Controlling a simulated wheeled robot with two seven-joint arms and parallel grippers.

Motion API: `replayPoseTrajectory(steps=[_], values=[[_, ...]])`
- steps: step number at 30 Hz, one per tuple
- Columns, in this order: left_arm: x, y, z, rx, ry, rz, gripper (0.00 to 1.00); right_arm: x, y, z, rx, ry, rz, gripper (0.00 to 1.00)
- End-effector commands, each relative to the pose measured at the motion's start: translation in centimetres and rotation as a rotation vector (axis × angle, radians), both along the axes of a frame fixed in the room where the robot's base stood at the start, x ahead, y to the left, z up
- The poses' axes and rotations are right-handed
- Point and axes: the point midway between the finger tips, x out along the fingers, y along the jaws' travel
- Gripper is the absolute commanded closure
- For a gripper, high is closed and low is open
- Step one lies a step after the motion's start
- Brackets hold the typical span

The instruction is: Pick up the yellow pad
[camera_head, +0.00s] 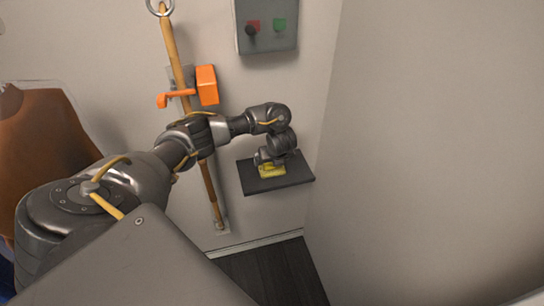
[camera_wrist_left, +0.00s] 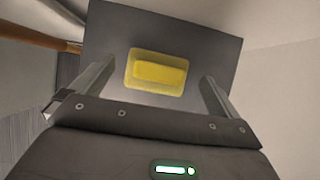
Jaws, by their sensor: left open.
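The yellow pad (camera_head: 272,172) lies on a small dark wall shelf (camera_head: 295,179) in the head view, partly hidden by my left gripper. In the left wrist view the pad (camera_wrist_left: 157,72) is a yellow block with rounded corners, lying flat on the dark shelf (camera_wrist_left: 205,35). My left gripper (camera_head: 268,164) is at the shelf, over the pad. In the left wrist view its two fingers (camera_wrist_left: 155,82) are spread wide, one on each side of the pad, with a gap to each side. My right gripper is not in view.
A wooden pole (camera_head: 172,42) with an orange clamp (camera_head: 207,85) runs down the wall left of the shelf. A brown garment (camera_head: 45,140) hangs at far left. A plain wall (camera_head: 430,150) stands to the right.

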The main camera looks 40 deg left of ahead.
Motion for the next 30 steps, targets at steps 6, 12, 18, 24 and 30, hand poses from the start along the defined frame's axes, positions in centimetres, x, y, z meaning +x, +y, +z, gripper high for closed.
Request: replayPoseTrajectory(steps=[6,12,18,24,30], values=[[0.3,0.5,-2.9,-0.001,0.002,0.003,0.00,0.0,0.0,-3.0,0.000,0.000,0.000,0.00],[1.0,1.4,-4.6,0.000,0.002,0.003,0.00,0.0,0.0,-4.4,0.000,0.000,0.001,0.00],[1.2,1.6,-4.8,0.000,0.001,0.000,0.00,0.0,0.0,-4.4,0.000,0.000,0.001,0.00],[1.2,1.6,-4.8,-0.001,0.001,0.000,0.09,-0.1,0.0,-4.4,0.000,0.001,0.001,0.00],[1.2,1.6,-4.8,0.000,0.000,0.000,0.35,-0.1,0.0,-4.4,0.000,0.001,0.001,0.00]])
